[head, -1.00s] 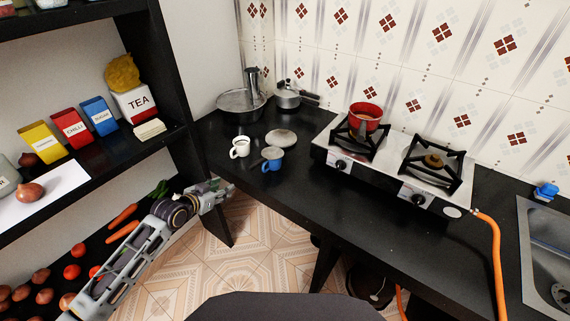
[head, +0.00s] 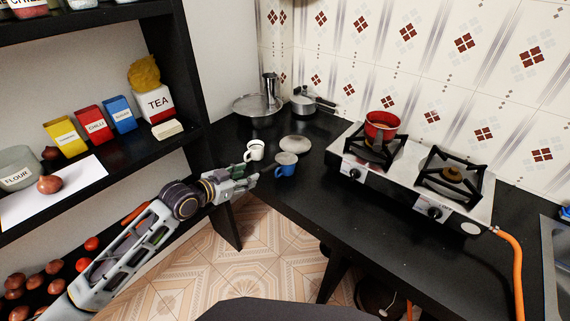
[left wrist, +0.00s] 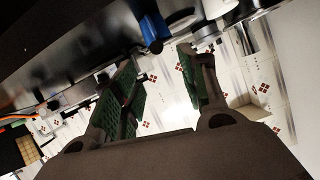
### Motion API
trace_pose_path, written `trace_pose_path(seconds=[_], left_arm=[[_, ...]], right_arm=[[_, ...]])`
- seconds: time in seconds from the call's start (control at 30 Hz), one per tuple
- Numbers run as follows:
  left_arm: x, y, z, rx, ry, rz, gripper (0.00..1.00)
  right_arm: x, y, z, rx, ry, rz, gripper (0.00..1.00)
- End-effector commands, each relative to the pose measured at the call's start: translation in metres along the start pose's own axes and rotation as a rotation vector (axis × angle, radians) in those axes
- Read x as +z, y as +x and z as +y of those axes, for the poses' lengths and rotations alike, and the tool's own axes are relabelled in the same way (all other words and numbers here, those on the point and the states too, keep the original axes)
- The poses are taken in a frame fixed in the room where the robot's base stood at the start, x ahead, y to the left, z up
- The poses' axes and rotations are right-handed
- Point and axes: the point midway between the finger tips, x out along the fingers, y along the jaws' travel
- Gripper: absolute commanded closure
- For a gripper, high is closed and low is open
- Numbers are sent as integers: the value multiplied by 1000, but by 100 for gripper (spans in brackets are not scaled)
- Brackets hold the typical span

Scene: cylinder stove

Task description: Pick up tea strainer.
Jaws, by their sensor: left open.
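A small grey round piece, which looks like the tea strainer (head: 286,158), sits on top of a blue mug (head: 286,170) near the counter's left front edge. A white mug (head: 255,151) with a dark inside stands just left of it. My left gripper (head: 251,177) is open and empty, at the counter edge left of the blue mug and apart from it. In the left wrist view the gripper's green-padded fingers (left wrist: 160,92) are spread, with a blue thing (left wrist: 152,32), probably the blue mug, beyond them. The strainer is not clear there. My right gripper is out of view.
A grey round lid (head: 295,145) lies behind the mugs. The gas stove (head: 400,184) with a red pot (head: 381,124) stands to the right. A wide pan (head: 256,105) and a lidded pot (head: 304,104) are at the back. The shelf (head: 190,136) borders the left side.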

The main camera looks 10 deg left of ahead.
Motion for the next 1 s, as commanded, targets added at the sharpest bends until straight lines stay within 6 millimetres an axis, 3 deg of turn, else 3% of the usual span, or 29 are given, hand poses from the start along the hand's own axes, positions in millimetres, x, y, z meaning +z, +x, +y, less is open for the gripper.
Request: trace_pose_path(seconds=[0.8,1.0], left_arm=[[0,74,0,0,-2,1,57],[0,83,0,0,0,0,57]], right_arm=[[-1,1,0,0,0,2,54],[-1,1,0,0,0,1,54]])
